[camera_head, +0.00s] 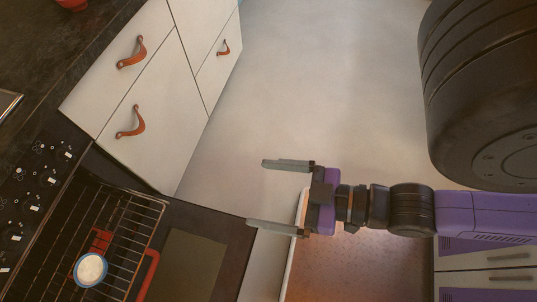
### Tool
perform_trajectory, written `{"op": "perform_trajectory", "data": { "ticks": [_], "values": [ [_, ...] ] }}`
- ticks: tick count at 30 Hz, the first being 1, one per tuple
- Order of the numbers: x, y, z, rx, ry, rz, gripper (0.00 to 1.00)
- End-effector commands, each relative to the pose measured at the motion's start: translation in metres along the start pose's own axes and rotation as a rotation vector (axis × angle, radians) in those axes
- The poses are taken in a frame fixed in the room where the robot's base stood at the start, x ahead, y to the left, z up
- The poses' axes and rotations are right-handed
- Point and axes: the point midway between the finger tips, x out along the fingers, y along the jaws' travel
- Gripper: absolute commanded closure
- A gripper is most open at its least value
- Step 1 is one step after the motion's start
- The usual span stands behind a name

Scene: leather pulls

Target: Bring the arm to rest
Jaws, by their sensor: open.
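My gripper (266,194) is in the lower middle of the head view, at the end of my purple and black arm, which reaches in from the right. Its two grey fingers point left and stand wide apart. Nothing is between them. The fingers hang above the floor and, in the picture, the lower one overlaps the edge of the dark oven front. I cannot tell how far above these surfaces they are.
An oven (198,262) at lower left has a wire rack (135,225) bearing a round white item with a blue rim (90,270). White drawers (165,130) with leather pulls stand at upper left. A reddish-brown surface (365,265) lies below my arm. The upper-middle floor (320,80) is clear.

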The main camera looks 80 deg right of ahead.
Motion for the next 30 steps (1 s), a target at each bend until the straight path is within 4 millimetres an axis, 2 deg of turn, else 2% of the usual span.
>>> {"op": "perform_trajectory", "data": {
  "ticks": [3,14,17,27,30],
  "values": [
    [-0.007,0.003,-0.006,-0.001,0.002,0.010,0.03],
    [-0.008,0.003,-0.010,-0.001,0.003,0.010,0.03],
    [-0.012,0.003,-0.022,-0.001,0.003,0.010,0.03],
    [-0.030,0.002,-0.088,-0.001,0.002,0.010,0.03],
    [-0.032,0.002,-0.093,-0.001,0.002,0.010,0.03]
  ]
}}
